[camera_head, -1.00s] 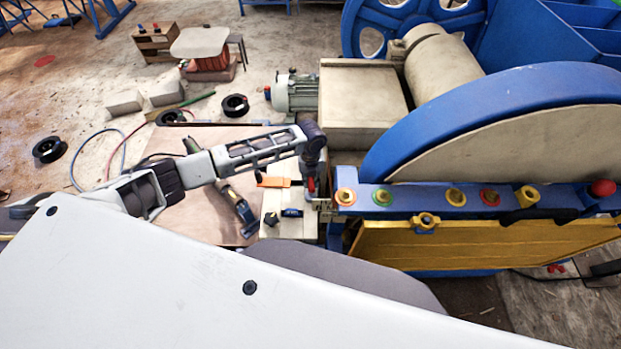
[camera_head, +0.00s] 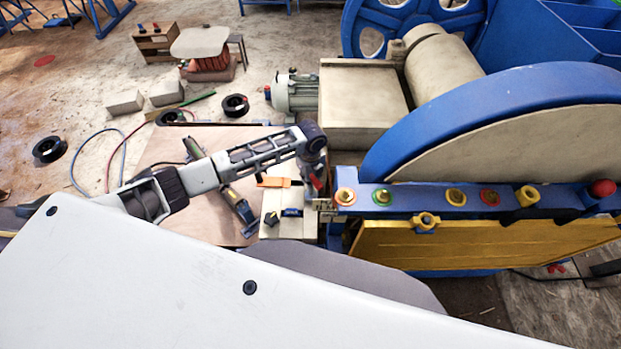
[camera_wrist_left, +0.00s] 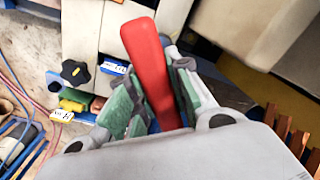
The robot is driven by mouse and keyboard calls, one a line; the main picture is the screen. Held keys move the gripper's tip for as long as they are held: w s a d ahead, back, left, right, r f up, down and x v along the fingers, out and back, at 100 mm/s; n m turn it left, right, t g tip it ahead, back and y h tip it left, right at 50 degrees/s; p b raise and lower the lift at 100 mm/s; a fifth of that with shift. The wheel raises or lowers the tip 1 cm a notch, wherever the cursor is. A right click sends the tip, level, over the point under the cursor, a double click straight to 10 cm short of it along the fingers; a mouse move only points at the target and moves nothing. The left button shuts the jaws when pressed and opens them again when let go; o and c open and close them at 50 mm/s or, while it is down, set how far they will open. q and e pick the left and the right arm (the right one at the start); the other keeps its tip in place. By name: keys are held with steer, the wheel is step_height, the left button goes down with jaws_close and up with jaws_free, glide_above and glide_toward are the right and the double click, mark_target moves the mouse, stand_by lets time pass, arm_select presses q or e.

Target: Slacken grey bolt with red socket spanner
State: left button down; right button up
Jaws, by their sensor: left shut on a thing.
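The red socket spanner (camera_wrist_left: 150,58) stands out between the green pads of my left gripper (camera_wrist_left: 153,88) in the left wrist view. The gripper is shut on its red handle. The spanner's socket end is not visible. In the head view my left gripper (camera_head: 318,172) hangs below the wrist at the left end of the blue rail (camera_head: 412,201), and a bit of red shows there. Several coloured bolt fittings sit along this rail, including one with an orange ring (camera_head: 345,196). I cannot make out which one is the grey bolt. My right gripper is not in view.
A light bench with an orange tool (camera_head: 279,182) and a blue label lies beside the gripper. A drill-like tool (camera_head: 240,212) rests on the brown board (camera_head: 205,222). The large blue wheel (camera_head: 480,105) and yellow panel (camera_head: 480,242) bound the right side.

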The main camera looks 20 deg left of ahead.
arm_select(q)
steer(key=shift+n, duration=0.5)
steer(key=shift+s+f+n, duration=0.1)
steer(key=shift+n, duration=1.2)
steer(key=shift+m, duration=0.3)
steer(key=c, duration=1.2)
jaws_free()
steer(key=shift+c, duration=0.2)
steer(key=shift+r, duration=6.05)
